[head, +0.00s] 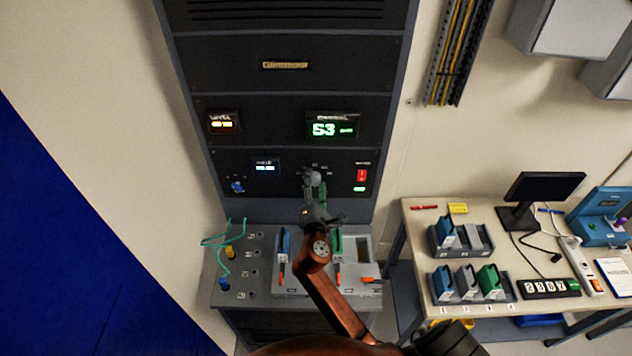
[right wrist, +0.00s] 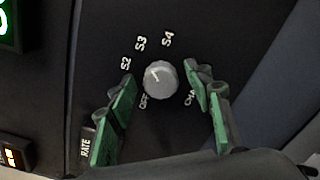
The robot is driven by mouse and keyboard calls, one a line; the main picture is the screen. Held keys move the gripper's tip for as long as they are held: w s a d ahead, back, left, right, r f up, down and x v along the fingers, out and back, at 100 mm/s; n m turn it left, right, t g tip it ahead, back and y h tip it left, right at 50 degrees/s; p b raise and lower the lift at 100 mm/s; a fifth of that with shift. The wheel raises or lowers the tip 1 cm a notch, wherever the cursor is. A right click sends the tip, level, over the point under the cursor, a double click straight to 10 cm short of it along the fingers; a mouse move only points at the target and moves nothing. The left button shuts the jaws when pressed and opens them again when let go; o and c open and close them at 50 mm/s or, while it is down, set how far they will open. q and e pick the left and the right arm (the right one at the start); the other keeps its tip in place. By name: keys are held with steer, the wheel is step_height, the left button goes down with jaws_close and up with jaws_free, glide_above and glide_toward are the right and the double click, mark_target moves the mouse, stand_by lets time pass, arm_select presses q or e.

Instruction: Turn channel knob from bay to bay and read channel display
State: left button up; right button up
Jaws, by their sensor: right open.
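The channel knob (right wrist: 160,78) is a round pale grey dial on the dark rack panel, ringed by labels OFF, S2, S3 and S4. A faint mark on its face points up and left, roughly toward S3. In the head view the knob (head: 315,178) shows just beyond my right gripper (head: 317,196). That gripper is open, with green-padded fingers on either side of the knob and a visible gap to each. The channel display (head: 332,126) above reads S3 in green, with smaller characters beside it too small to read. My left gripper is not in view.
A red switch (head: 362,175) sits right of the knob, and a blue knob (head: 237,187) sits at the panel's left. Below is a ledge with coloured modules (head: 284,241). A bench (head: 416,221) with trays and a monitor (head: 543,187) stands at the right.

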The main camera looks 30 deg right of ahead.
steer(key=v, duration=1.1)
steer(key=shift+s, duration=0.1)
